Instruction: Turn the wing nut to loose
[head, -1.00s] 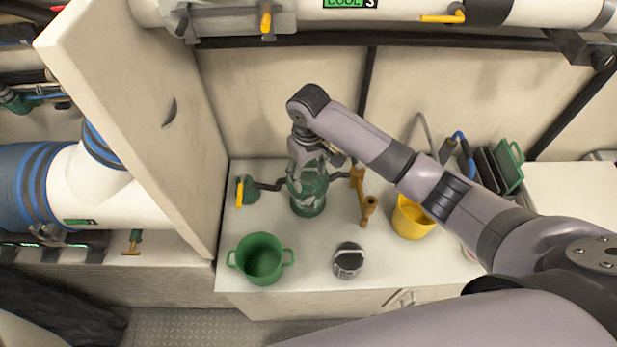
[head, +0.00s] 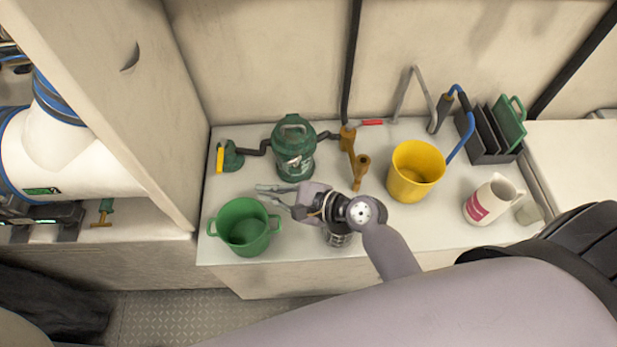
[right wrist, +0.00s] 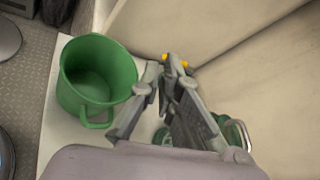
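A green strainer housing (head: 294,160) stands upright on the white counter, joined to pipes on both sides. A green loop-shaped piece (head: 293,127) is on its top; I cannot make out the wing nut's wings separately. My right gripper (head: 260,194) is in front of the housing, apart from it, pointing left above the counter. Its fingers are partly open, with nothing between them. In the right wrist view the fingers (right wrist: 160,72) show a narrow gap, and part of the green housing (right wrist: 236,132) shows behind them at the right. My left gripper is not in view.
A green two-handled pot (head: 243,228) stands left of my gripper. A grey canister (head: 341,238) is partly hidden under it. A yellow-handled valve (head: 221,158), brown pipe fitting (head: 360,172), yellow bucket (head: 416,172) and white jug (head: 491,199) also stand here.

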